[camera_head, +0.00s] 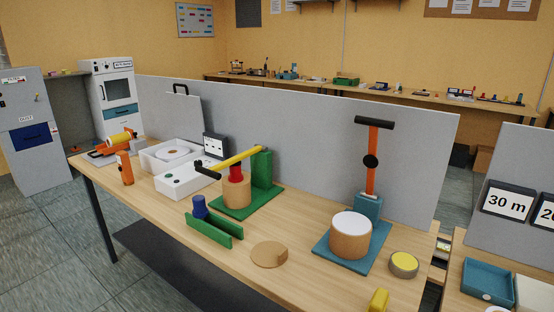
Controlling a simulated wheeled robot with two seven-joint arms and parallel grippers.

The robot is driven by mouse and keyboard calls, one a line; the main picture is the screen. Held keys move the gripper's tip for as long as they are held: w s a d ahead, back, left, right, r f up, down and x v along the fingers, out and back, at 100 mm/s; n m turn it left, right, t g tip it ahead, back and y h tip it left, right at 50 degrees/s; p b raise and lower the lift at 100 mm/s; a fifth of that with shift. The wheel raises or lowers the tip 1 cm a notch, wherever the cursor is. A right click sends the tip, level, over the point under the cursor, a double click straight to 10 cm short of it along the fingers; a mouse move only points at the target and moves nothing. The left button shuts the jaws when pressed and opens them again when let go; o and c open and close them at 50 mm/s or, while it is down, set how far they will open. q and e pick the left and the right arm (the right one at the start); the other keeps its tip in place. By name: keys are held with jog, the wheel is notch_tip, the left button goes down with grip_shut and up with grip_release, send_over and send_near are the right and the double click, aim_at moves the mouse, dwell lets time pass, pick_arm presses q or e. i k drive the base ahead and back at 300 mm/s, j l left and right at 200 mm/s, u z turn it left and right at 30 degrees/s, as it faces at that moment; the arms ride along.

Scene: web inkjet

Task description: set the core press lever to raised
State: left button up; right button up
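Two lever devices stand on the wooden table; no label tells me which is the core press. One has a green base and post (262,170). Its yellow lever (238,158) slopes down to the left, ending in a black handle (207,172), with a red block (236,172) under it on a brown roll (237,191). The other has a blue base (325,255) and an orange lever (372,180) standing nearly upright, with a black crossbar handle (374,122) on top. A brown roll with a white top (350,238) stands before it. Neither of my grippers is in view.
A green channel (214,231) with a blue cylinder (199,206), a brown disc (269,254), a yellow-topped round tin (404,264) and a yellow piece (378,301) lie near the front. A grey partition (310,140) runs behind. White boxes (185,180) stand at left.

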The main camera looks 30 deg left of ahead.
aim_at(212, 172)
jog(key=u, duration=1.35)
